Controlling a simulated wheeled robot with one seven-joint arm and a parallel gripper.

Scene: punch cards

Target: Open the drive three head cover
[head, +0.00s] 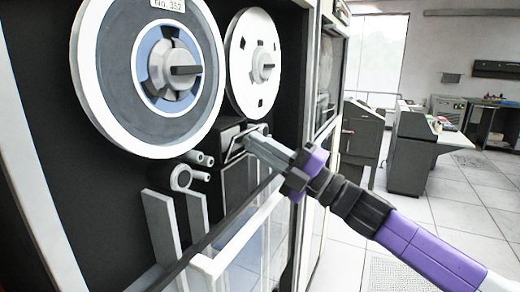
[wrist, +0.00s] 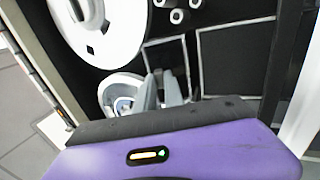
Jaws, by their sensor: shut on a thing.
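The tape drive's head cover (head: 228,134) is a small dark box below and between the two reels in the head view. My gripper (head: 254,142) reaches it from the right, its grey fingers shut at the light-edged handle on the cover's front. In the wrist view my gripper (wrist: 163,92) shows its fingertips close together past the purple body. That body hides the lower part of the wrist view. The handle between the fingertips is too small to make out, and I cannot tell how far the cover stands open.
White rollers (head: 182,178) stick out at lower left. A glass door (head: 238,250) with a pale frame stands below my arm. Consoles (head: 412,150) stand across open floor at right.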

